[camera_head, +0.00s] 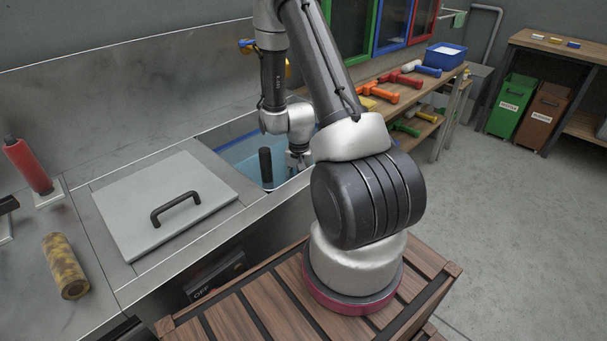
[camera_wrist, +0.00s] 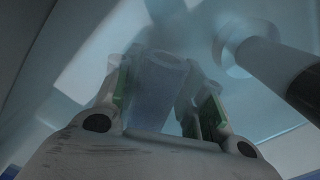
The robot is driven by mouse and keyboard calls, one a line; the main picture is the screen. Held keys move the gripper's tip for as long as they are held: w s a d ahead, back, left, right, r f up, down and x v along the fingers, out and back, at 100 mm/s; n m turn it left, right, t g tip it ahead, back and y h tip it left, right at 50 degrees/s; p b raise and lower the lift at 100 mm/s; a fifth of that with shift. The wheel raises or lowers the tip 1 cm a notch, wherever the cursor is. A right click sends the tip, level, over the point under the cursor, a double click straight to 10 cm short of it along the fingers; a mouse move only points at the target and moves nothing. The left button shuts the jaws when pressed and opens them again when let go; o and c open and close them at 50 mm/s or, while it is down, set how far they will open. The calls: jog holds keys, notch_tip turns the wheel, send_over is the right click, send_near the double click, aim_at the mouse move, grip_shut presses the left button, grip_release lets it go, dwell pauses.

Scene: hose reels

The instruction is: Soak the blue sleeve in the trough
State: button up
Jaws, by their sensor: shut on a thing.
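The trough (camera_head: 222,138) is a blue-rimmed basin with pale blue liquid, sunk in the steel counter. My gripper (camera_head: 297,160) reaches down into it at its right end. In the wrist view my gripper (camera_wrist: 163,100) is shut on a hazy grey-blue hollow cylinder, the blue sleeve (camera_wrist: 155,75), between its green-lined fingers. The view is murky, as if through liquid, so the sleeve's colour and far end are unclear. In the head view I cannot make out the sleeve. A black-handled upright thing (camera_head: 265,165) stands in the trough just left of my gripper; it also shows in the wrist view (camera_wrist: 285,70).
A grey lid (camera_head: 160,215) with a black handle lies left of the trough. A bench (camera_head: 440,85) with coloured nozzles is behind right. The right floor is clear.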

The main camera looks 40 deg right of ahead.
jog(key=shift+d, duration=0.15)
jog(key=shift+r, duration=0.1)
jog(key=shift+w+r, duration=0.1)
jog(key=shift+r, duration=0.25)
notch_tip(320, 180, up, 19)
dwell(1.1)
dwell(1.1)
